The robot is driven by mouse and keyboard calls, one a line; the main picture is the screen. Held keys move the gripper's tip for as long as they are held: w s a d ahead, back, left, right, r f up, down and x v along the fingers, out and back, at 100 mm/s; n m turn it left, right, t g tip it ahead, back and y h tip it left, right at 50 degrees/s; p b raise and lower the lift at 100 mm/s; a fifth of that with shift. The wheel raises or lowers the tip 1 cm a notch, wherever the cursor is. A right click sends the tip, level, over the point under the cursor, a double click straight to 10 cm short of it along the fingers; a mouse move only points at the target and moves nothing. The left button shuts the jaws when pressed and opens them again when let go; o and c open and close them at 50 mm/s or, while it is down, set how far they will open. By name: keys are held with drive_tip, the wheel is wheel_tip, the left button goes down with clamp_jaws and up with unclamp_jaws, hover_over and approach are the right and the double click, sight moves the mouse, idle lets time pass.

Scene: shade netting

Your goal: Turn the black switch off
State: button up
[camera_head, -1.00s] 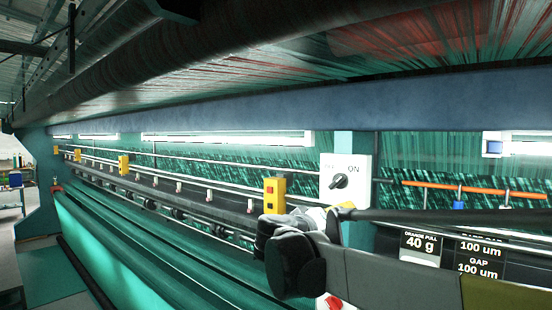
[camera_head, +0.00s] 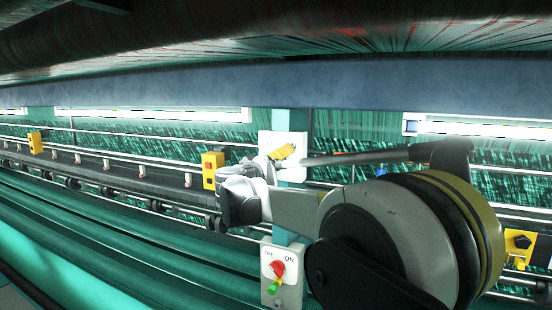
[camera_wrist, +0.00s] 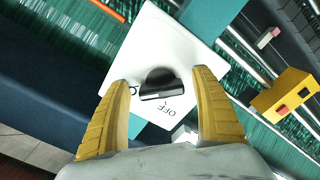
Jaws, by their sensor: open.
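The black switch (camera_wrist: 160,84) is a round knob with a raised bar on a white plate (camera_wrist: 155,40). In the wrist view it lies between my two yellow fingers, with a gap on each side. The OFF label shows just below it; the other label is partly covered by the left finger. My gripper (camera_wrist: 160,77) is open and faces the plate. In the head view my gripper (camera_head: 283,153) is in front of the white plate (camera_head: 297,140) and hides the black switch. How far the fingertips are from the plate is unclear.
Below my gripper is another white box with a red knob (camera_head: 277,268), green at its tip, and OFF and ON labels. A yellow box (camera_head: 213,170) stands left of my gripper, beside rails. A yellow box with a black knob (camera_head: 518,243) is at right.

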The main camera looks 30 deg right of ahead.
drive_tip(key=shift+w+d, duration=0.1)
drive_tip(key=shift+w, duration=0.05)
drive_tip(key=c, duration=1.2)
